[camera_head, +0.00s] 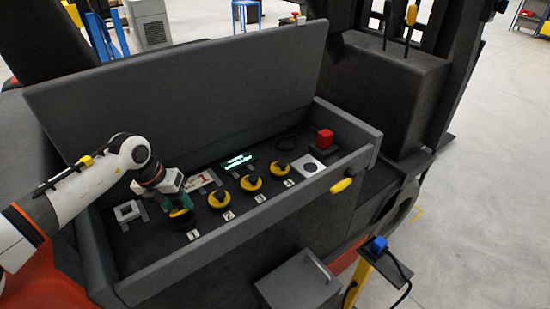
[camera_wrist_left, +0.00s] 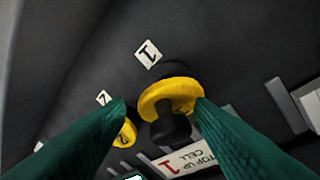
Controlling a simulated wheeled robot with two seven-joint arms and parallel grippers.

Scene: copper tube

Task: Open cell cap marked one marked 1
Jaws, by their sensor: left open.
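The cell cap marked 1 (camera_wrist_left: 168,98) is a yellow round cap with a black knob on a dark neck. A white label 1 (camera_wrist_left: 149,54) lies beside it in the left wrist view. My left gripper (camera_head: 178,197) has green fingers and is at this cap in the head view, hiding much of it. In the left wrist view the fingers (camera_wrist_left: 161,100) are open, with the cap seen between their tips, nearer the right finger. Whether they touch it I cannot tell. The cap looks closed. My right gripper is not in view.
Yellow caps marked 2 (camera_head: 219,198) and others (camera_head: 251,183) stand in a row to the right. A lit green display (camera_head: 237,162) and a red connector (camera_head: 323,139) are farther back. The box's front wall (camera_head: 235,232) and raised lid (camera_head: 180,95) bound the space.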

